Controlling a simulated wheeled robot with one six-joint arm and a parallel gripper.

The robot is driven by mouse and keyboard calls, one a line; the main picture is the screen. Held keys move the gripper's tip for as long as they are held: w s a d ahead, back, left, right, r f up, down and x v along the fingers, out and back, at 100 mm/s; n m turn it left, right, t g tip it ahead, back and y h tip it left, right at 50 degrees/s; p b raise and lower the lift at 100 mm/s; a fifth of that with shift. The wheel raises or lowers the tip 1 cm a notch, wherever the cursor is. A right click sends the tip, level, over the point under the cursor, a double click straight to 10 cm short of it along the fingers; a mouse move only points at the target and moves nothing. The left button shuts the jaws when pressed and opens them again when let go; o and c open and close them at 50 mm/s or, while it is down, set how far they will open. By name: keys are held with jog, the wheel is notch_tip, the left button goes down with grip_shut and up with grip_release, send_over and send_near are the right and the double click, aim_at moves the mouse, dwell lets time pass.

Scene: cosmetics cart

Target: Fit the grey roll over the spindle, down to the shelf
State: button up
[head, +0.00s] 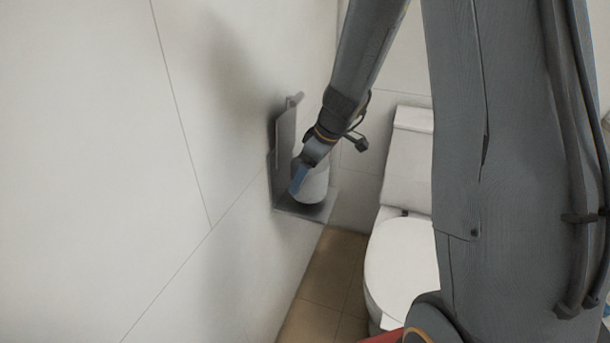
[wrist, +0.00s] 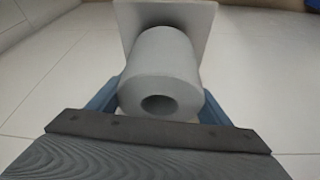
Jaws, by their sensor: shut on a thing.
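The grey roll (head: 314,186) is upright just above or on the small grey shelf (head: 285,212) of a wall holder; I cannot tell whether it touches. My gripper (head: 301,178) is shut on the roll, its blue fingers on either side. In the wrist view the roll (wrist: 158,58) shows lengthwise, with its dark core hole facing me, between the fingers (wrist: 161,88). The square shelf plate (wrist: 198,18) lies beyond its far end. The spindle cannot be made out in either view, so whether the roll is around it is unclear.
A white toilet (head: 402,255) stands to the right. Brown floor (head: 325,280) shows below the shelf.

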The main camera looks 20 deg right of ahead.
jog(key=shift+f+b, duration=1.2)
jog(key=shift+b, duration=0.45)
jog(key=o, duration=1.2)
jog(key=shift+r, duration=0.1)
jog(key=v, duration=0.7)
jog(key=shift+s+d+r, duration=0.1)
jog(key=shift+s+r, duration=0.05)
jog(key=shift+r, duration=0.15)
jog(key=shift+r+p, duration=0.1)
jog(key=shift+p, duration=0.2)
